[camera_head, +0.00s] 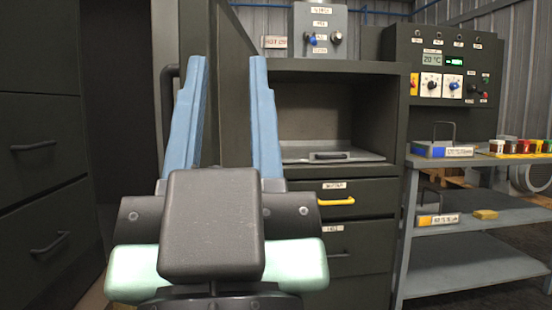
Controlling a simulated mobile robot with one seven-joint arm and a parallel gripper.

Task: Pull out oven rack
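The oven rack (300,154) is a grey metal tray with a dark bar handle (330,155) on its front. It lies at the bottom of an open dark oven cavity (318,106), right of the middle. The back of the rack is in shadow. My gripper (228,62) points away from me with its two blue fingers wide apart and nothing visible between them. It appears left of the rack and does not seem to touch it. A dark upright panel, perhaps the swung-open oven door (232,100), shows behind the fingers.
Below the cavity are a drawer with a yellow handle (336,201) and another drawer. A control box (321,32) stands on top. At right, a metal shelf (471,214) holds trays and small coloured containers under a control panel (442,64). A drawer cabinet (38,110) stands at left.

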